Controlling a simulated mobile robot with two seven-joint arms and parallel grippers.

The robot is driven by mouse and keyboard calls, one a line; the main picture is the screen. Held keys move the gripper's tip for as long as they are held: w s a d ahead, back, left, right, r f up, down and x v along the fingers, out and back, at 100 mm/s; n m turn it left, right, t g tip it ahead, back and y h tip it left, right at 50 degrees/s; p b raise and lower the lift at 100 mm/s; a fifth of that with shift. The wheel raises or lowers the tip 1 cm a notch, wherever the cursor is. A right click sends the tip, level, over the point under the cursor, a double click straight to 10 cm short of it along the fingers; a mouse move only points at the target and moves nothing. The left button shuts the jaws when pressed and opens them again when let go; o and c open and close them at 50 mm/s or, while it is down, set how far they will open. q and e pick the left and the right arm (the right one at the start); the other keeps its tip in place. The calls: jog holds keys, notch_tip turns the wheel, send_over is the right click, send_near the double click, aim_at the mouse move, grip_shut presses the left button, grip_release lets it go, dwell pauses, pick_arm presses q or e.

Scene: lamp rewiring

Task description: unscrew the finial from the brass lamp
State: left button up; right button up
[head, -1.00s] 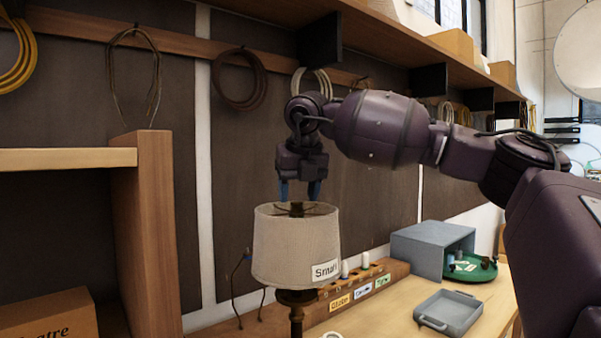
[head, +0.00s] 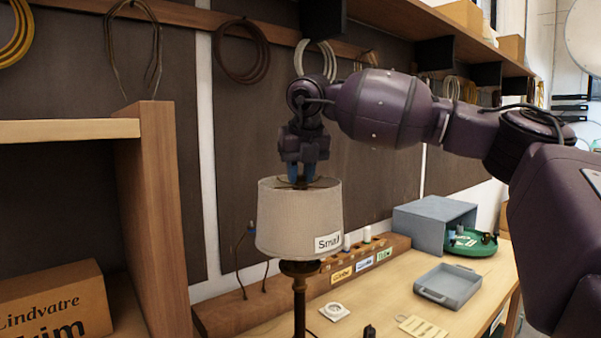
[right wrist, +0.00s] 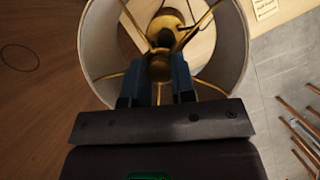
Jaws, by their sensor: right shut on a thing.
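The brass lamp (head: 299,305) stands on the bench with a cream shade (head: 297,215) labelled "Small". My right gripper (head: 301,182) points straight down at the top of the shade. In the right wrist view its blue fingers (right wrist: 158,82) are shut on the round brass finial (right wrist: 159,67) at the centre of the shade's spokes. In the head view the finial is hidden by the fingers. My left gripper is not in view.
A grey tray (head: 449,285) and a grey open box (head: 432,224) with a green round dish (head: 470,242) are on the bench at right. A labelled wooden rack (head: 398,243) runs behind the lamp. A cardboard box (head: 52,305) and wooden shelf upright (head: 158,220) are at left.

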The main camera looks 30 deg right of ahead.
jog(key=shift+c, duration=0.5)
jog(key=n+y+p, duration=0.1)
jog(key=n, duration=0.1)
jog(key=shift+d+n, duration=0.15)
jog(key=shift+n, duration=0.25)
jog(key=n+y+p, duration=0.2)
jog(key=n, duration=0.3)
